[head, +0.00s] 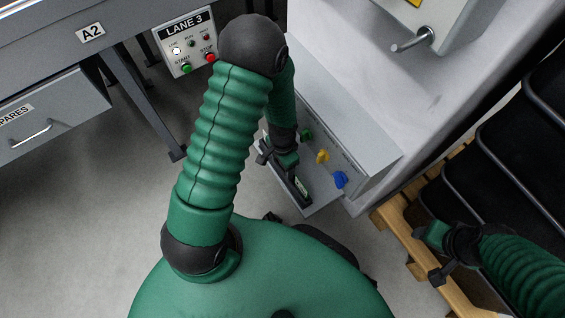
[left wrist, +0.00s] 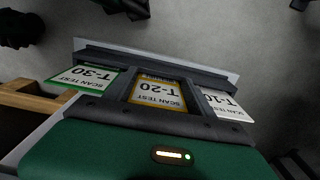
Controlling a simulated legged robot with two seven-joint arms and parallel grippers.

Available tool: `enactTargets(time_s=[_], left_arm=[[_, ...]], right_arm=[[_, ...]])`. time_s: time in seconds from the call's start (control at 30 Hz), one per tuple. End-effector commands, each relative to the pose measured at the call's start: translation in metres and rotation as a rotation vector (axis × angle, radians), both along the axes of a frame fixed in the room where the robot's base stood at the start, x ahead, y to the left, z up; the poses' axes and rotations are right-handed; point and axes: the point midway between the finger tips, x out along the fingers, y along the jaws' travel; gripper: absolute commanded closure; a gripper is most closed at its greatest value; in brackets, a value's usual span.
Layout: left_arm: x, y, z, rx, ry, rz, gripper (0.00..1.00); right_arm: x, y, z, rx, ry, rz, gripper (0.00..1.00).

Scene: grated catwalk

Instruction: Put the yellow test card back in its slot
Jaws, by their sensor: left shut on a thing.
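The yellow test card (left wrist: 158,93), yellow-edged and marked T-20, lies between the fingers of my left gripper (left wrist: 160,82) in the left wrist view. The gripper is shut on it. The card's far end is at a dark rail (left wrist: 150,57); I cannot tell whether it sits in a slot. In the head view my left gripper (head: 287,172) is low at the front edge of a grey ledge (head: 372,160), and the card is mostly hidden. My right gripper (head: 430,255) is open and empty at the right, over a wooden pallet.
A green-edged T-30 card (left wrist: 85,75) and a T-10 card (left wrist: 226,104) flank the held card. Green (head: 306,134), yellow (head: 322,156) and blue (head: 340,180) pieces are on the ledge. A LANE 3 panel (head: 186,42) and black crates (head: 520,130) stand nearby.

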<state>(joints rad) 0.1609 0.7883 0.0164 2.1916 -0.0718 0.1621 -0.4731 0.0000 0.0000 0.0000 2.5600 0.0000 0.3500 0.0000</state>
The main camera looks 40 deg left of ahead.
Motion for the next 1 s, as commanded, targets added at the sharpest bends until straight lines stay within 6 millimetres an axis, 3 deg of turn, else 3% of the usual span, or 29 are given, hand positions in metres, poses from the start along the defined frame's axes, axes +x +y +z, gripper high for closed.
enactTargets(time_s=[0.47, 0.5, 0.7, 0.83, 0.93, 1.0], left_arm=[[0.0002, 0.0000, -0.0044, 0.000, -0.001, 0.000, 0.75], [0.0002, 0.0000, -0.0044, 0.000, -0.001, 0.000, 0.36], [0.0002, 0.0000, -0.0044, 0.000, 0.000, 0.000, 0.12], [0.0001, 0.0001, -0.0044, 0.000, 0.000, 0.000, 0.12], [0.0001, 0.0001, -0.0045, 0.000, 0.000, 0.000, 0.01], [0.0001, 0.0001, -0.0045, 0.000, 0.000, 0.000, 0.00]], right_arm=[[0.0000, 0.0000, -0.0025, 0.000, 0.000, 0.000, 0.43], [0.0000, 0.0000, -0.0025, 0.000, 0.000, 0.000, 0.43], [0.0000, 0.0000, -0.0025, 0.000, 0.000, 0.000, 0.43], [0.0000, 0.0000, -0.0025, 0.000, 0.000, 0.000, 0.43], [0.0000, 0.0000, -0.0025, 0.000, 0.000, 0.000, 0.43], [0.0000, 0.0000, -0.0025, 0.000, 0.000, 0.000, 0.43]])
